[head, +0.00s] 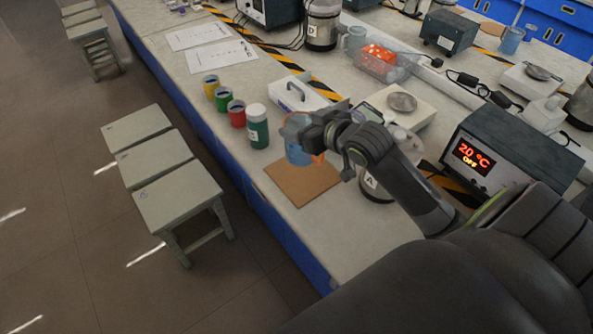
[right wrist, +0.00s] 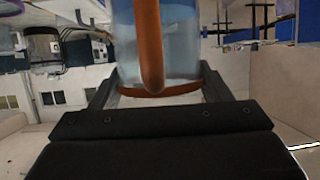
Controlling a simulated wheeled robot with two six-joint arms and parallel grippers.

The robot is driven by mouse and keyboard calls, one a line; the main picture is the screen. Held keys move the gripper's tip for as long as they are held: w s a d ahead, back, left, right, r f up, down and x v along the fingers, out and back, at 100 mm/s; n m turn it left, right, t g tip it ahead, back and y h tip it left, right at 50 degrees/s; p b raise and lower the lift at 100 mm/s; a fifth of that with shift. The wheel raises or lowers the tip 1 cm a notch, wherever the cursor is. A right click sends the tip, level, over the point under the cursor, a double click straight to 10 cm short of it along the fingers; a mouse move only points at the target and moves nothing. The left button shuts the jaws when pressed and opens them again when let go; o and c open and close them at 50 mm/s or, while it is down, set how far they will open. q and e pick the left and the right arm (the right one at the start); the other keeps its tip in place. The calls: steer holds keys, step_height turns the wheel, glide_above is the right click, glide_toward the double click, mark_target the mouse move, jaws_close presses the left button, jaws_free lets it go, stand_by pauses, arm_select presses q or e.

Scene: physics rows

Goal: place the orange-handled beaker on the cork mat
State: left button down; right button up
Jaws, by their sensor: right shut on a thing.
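The beaker (head: 297,152) is blue-tinted and clear, with an orange handle, and looks upright over the back part of the cork mat (head: 303,188). The cork mat is a flat brown square near the bench's front edge. My right gripper (head: 290,130) reaches in from the right and is shut on the beaker. In the right wrist view the beaker (right wrist: 185,40) stands between the fingers, its orange handle (right wrist: 149,45) facing the camera. I cannot tell whether the beaker's base touches the mat. My left gripper is not in view.
A green bottle with a white cap (head: 257,125) and red, green and yellow jars stand left of the mat. A white caddy (head: 295,95) and a scale (head: 402,103) are behind. A kettle-like vessel marked A (head: 374,186) is close right. Stools (head: 180,195) stand on the floor.

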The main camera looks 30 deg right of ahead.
mark_target(302, 119)
steer(key=shift+w+d+f+m+h, duration=0.15)
steer(key=shift+w+d+f, duration=0.2)
steer(key=shift+w+d, duration=0.2)
steer(key=shift+w+d+f+m+h, duration=0.15)
steer(key=shift+w+d+f, duration=0.2)
steer(key=shift+d, duration=0.2)
steer(key=shift+t, duration=0.3)
step_height(302, 119, down, 4)
steer(key=shift+f, duration=0.1)
step_height(302, 119, down, 4)
steer(key=shift+r, duration=0.1)
steer(key=shift+f, duration=0.35)
steer(key=shift+f, duration=0.15)
steer(key=o, duration=1.5)
steer(key=shift+c, duration=0.2)
